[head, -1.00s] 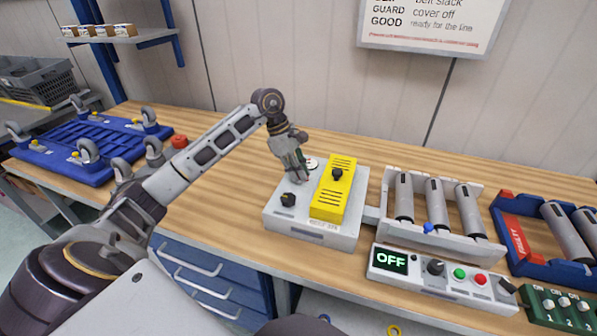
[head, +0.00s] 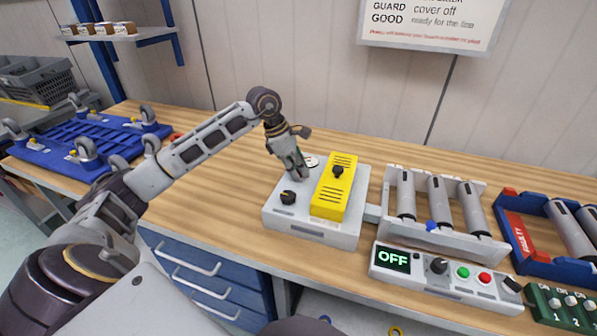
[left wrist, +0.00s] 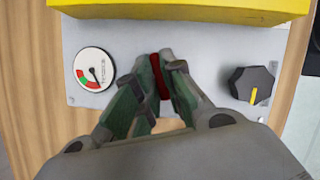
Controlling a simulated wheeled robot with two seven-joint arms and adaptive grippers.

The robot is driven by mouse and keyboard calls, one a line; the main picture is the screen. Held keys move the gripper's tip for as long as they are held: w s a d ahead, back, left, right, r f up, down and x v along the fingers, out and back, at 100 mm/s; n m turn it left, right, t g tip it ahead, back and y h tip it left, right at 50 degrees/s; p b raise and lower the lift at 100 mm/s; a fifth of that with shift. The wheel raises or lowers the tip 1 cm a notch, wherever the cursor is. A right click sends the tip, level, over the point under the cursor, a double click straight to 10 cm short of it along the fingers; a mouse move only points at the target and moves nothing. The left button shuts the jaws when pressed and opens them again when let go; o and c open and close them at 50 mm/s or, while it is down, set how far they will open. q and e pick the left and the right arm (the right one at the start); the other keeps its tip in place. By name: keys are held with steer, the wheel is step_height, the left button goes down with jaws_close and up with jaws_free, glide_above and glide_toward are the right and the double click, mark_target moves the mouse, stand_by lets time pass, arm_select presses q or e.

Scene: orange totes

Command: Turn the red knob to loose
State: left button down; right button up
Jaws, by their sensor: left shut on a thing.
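The red knob (left wrist: 160,75) is a narrow dark red grip on the grey panel (left wrist: 205,60), in the left wrist view. My left gripper (left wrist: 161,68) is shut on it, with one green-grey finger on each side. In the head view my left gripper (head: 298,170) points down at the grey unit (head: 320,232), left of its yellow cover (head: 334,190), and the red knob is hidden by the fingers. A round gauge (left wrist: 94,69) with green and red zones is to the left of the fingers. My right gripper is not in view.
A black knob (left wrist: 252,84) with a yellow mark is right of the fingers; it shows in the head view too (head: 288,197). A roller conveyor (head: 446,243) and a control box (head: 445,281) reading OFF stand to the right. A blue wheeled frame (head: 70,150) lies left.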

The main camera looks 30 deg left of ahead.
arm_select(q)
steer(key=n+b, duration=0.1)
steer(key=n, duration=0.1)
steer(key=shift+n+t+y, duration=0.3)
steer(key=shift+t, duration=0.1)
steer(key=shift+s+n+t+y+b, duration=0.1)
steer(key=shift+n+t+y+b, duration=0.25)
steer(key=shift+n, duration=0.85)
steer(key=shift+d+n+y, duration=0.1)
steer(key=shift+n+y, duration=0.25)
steer(key=shift+n, duration=0.55)
steer(key=n+y+b, duration=0.1)
steer(key=n, duration=0.2)
steer(key=shift+d+r+n+t, duration=0.1)
steer(key=shift+n+t, duration=0.15)
steer(key=shift+n, duration=0.15)
steer(key=shift+n+y, duration=1)
steer(key=shift+n, duration=0.8)
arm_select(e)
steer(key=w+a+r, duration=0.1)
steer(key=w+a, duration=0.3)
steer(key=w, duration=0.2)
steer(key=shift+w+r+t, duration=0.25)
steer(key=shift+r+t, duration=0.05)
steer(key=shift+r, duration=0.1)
arm_select(q)
steer(key=shift+b, duration=0.3)
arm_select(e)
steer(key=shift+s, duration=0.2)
